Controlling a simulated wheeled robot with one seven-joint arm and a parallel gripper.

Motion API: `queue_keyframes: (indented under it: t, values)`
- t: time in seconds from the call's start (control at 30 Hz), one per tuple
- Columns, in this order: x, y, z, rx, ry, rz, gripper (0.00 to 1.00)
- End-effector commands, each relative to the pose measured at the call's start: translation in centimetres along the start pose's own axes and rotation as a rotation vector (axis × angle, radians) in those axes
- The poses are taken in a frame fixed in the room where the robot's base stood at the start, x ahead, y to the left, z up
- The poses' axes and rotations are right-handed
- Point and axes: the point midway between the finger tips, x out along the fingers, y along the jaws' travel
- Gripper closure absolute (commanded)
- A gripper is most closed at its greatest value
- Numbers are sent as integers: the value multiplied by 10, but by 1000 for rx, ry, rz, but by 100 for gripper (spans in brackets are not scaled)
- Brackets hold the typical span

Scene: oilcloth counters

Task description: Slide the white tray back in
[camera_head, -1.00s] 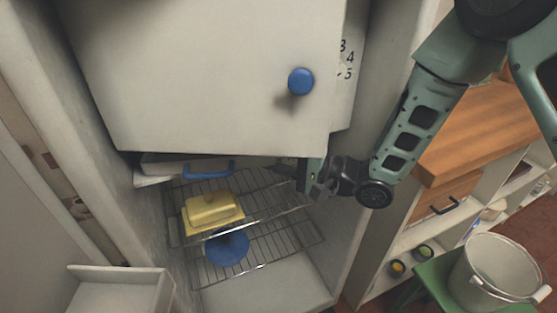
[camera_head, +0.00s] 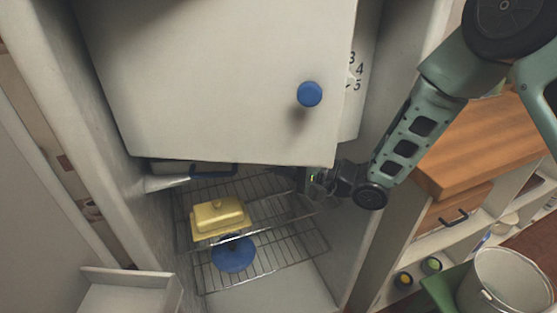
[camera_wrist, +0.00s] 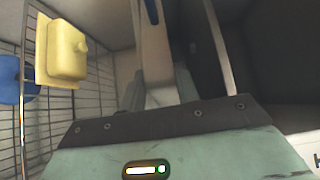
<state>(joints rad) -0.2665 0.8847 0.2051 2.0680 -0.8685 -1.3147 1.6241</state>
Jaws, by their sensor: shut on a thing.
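The white tray (camera_head: 165,181) is in the cabinet, just under the lower edge of the white inner door, which hides most of it. Its blue handle (camera_head: 216,171) is in shadow along its front. In the wrist view, a pale strip of the tray (camera_wrist: 155,58) runs between my fingers, with a bit of blue handle (camera_wrist: 151,10) beyond. My gripper (camera_head: 292,176) is at the right end of the tray's front, below the door, shut on the tray. Its fingertips are mostly hidden in the head view.
The white door (camera_head: 220,75) with a blue knob (camera_head: 309,94) hangs right above my gripper. Below are wire shelves (camera_head: 285,262) with a yellow butter dish (camera_head: 220,214) and a blue round thing (camera_head: 233,255). A wooden counter (camera_head: 480,140) and white bucket (camera_head: 507,285) stand right.

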Motion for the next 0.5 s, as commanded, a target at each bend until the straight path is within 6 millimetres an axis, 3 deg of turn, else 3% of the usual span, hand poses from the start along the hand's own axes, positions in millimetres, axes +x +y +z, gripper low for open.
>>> queue_keyframes:
  t: [0.03, 0.07, 0.13, 0.5]
  values:
    - [5, -3, -5, -8, 11, -10, 96]
    - [5, -3, -5, -8, 11, -10, 63]
    - [5, -3, -5, -8, 10, -10, 46]
    - [4, -1, -4, -6, 9, -5, 43]
